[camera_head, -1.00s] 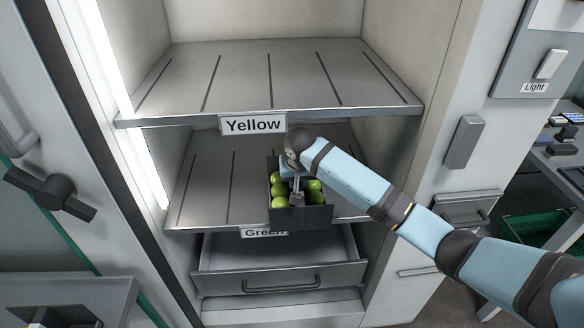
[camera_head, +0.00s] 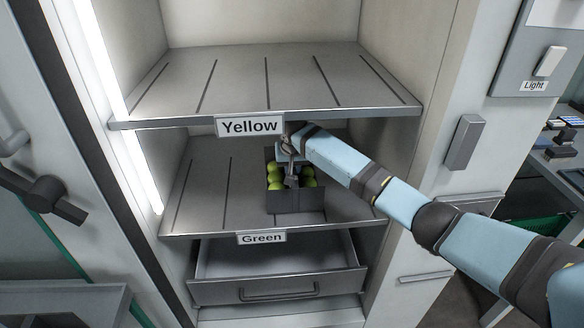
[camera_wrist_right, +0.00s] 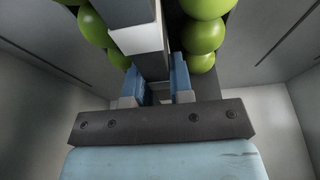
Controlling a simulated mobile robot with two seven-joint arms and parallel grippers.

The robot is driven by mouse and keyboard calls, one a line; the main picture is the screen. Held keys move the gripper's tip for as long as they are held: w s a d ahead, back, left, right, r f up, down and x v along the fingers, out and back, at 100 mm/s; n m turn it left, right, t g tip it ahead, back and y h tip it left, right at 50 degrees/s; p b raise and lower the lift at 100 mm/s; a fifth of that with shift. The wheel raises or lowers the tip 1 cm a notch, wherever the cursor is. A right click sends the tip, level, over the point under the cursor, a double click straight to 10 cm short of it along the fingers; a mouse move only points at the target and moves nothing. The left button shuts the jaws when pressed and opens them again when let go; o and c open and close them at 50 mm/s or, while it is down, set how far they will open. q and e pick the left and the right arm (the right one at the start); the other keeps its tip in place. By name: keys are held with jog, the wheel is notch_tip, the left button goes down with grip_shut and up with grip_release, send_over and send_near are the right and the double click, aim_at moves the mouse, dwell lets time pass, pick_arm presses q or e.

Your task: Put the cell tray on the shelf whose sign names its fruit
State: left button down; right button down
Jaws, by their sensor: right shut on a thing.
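The dark cell tray (camera_head: 296,200) holds several green tomatoes (camera_head: 275,178) and is at the lower shelf (camera_head: 195,205), whose sign reads "Green" (camera_head: 262,238). My right gripper (camera_head: 291,178) is shut on the tray's middle handle. In the right wrist view the blue fingers (camera_wrist_right: 160,80) close on the grey handle (camera_wrist_right: 138,30), with green tomatoes (camera_wrist_right: 202,35) on both sides. The tray looks level over the shelf; I cannot tell whether its base touches. The upper shelf (camera_head: 265,85) is empty and its sign reads "Yellow" (camera_head: 249,126). My left gripper is out of view.
An open, empty drawer (camera_head: 275,290) sticks out below the lower shelf. The upper shelf's front edge is close above my right wrist. Cabinet walls bound both sides. The lower shelf is bare to the left of the tray.

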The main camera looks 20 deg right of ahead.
jog(key=c, duration=1.4)
grip_release()
jog(key=shift+f, duration=0.15)
jog(key=shift+c, duration=0.2)
jog(key=o, duration=0.4)
